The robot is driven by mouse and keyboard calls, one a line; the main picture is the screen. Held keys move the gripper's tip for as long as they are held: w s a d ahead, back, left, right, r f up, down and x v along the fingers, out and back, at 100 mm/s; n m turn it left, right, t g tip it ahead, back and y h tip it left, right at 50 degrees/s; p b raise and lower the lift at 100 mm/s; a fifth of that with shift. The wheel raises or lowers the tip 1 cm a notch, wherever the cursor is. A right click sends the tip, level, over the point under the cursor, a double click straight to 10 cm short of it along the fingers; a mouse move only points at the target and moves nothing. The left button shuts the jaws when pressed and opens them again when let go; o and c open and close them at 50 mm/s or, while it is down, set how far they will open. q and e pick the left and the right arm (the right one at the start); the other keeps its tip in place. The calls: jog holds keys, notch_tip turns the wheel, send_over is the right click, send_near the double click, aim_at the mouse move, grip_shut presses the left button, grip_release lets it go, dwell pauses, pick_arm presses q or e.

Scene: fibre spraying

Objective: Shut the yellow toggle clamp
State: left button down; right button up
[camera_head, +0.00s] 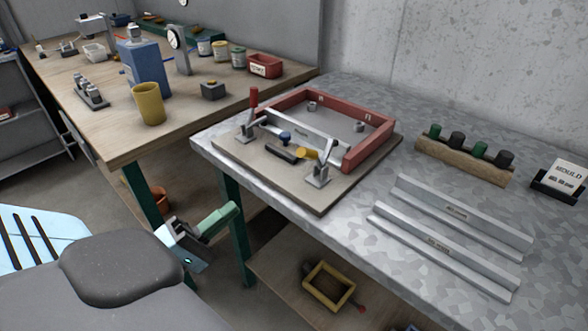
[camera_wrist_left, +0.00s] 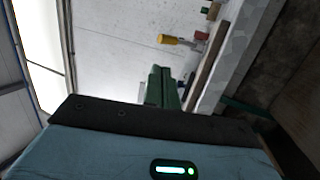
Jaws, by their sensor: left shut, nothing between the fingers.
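The yellow toggle clamp (camera_head: 318,178) stands at the front right corner of the fixture board. Its yellow handle (camera_head: 307,153) lies low, pointing left, and its silver arm rises steeply beside it. In the left wrist view the yellow handle (camera_wrist_left: 174,40) shows at the top, beyond my fingers and apart from them. My left gripper (camera_head: 222,220), with green fingers, is low in front of the table edge, apart from the clamp. Its fingers (camera_wrist_left: 164,80) are together and empty. My right gripper is in neither view.
A red-handled clamp (camera_head: 253,97) stands at the board's left. A red frame (camera_head: 367,146) borders the board (camera_head: 325,205). Two metal angle strips (camera_head: 445,245) lie to the right. The wooden bench (camera_head: 115,140) is at the left. The metal table's front edge is near my gripper.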

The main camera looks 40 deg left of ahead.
aim_at(315, 154)
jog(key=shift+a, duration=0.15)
pick_arm(q)
jog(key=shift+w+r, duration=0.1)
